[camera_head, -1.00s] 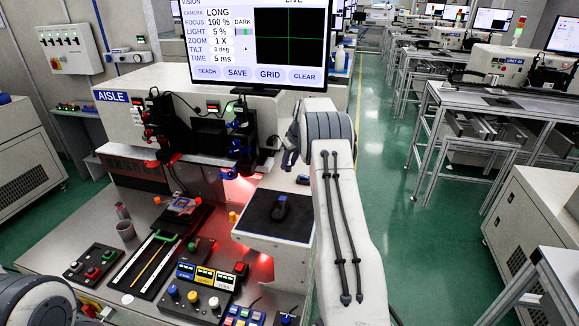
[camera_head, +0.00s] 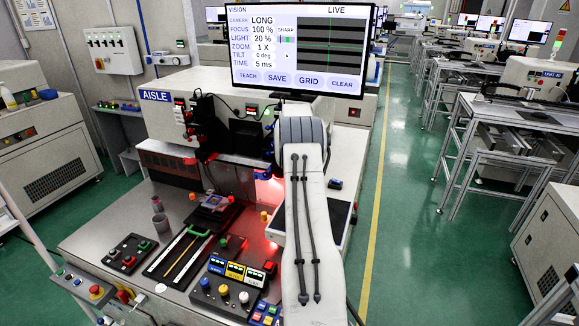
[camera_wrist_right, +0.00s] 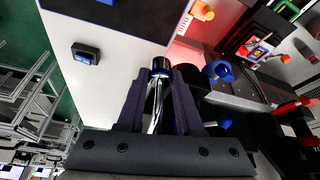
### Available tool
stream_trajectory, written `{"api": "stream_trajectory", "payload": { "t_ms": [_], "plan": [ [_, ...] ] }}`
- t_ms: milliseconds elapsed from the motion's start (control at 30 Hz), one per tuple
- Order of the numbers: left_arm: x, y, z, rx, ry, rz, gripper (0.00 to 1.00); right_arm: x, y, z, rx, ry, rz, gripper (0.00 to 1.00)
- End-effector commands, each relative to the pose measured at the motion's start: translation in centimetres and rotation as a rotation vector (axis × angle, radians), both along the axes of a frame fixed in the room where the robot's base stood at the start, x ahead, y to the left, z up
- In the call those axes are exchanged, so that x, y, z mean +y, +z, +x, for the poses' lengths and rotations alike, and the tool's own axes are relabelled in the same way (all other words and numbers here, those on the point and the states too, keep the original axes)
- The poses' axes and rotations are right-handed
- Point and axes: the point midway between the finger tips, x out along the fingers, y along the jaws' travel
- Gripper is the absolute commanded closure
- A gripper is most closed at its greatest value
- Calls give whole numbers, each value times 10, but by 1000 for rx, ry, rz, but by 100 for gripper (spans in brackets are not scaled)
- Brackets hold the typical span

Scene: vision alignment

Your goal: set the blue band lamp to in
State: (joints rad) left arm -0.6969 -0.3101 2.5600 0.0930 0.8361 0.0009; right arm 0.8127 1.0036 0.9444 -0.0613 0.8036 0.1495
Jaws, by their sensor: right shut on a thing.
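In the right wrist view, my right gripper (camera_wrist_right: 160,78) is shut on a dark cylindrical piece with a blue band (camera_wrist_right: 160,66), likely the blue band lamp. A shiny metal stem (camera_wrist_right: 154,108) runs between the fingers. In the head view my right arm reaches up to the machine and hides the gripper and lamp. The monitor (camera_head: 297,50) reads LIGHT 20 %, with SHARP beside the picture and grey horizontal bands under a green cross. My left gripper is not in view.
Two blue knobs (camera_wrist_right: 218,70) sit just right of the gripper in the wrist view. A black pad (camera_wrist_right: 105,10) and a small dark box (camera_wrist_right: 86,53) lie on the white shelf.

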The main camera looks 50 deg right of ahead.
Motion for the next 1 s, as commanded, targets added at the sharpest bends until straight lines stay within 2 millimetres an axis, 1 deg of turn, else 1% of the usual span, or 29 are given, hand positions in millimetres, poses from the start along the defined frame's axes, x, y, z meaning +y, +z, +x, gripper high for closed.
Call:
{"api": "stream_trajectory", "payload": {
  "t_ms": [33, 200, 700, 733, 767, 800, 1000],
  "plan": [
    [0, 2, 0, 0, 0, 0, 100, 1, 2, 4, -2, 3, -3, 100],
    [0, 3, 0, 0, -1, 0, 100, 1, 2, 8, -3, 1, -3, 100],
    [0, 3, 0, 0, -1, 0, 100, 2, 1, 10, -2, 1, -2, 100],
    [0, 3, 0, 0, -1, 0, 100, 2, 1, 10, -2, 1, -2, 54],
    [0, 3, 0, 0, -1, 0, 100, 2, 1, 10, -2, 1, -2, 43],
    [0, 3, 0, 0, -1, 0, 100, 2, 1, 10, -2, 1, -1, 36],
    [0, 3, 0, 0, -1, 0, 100, 2, 0, 9, -1, 0, -1, 36]
  ]
}}
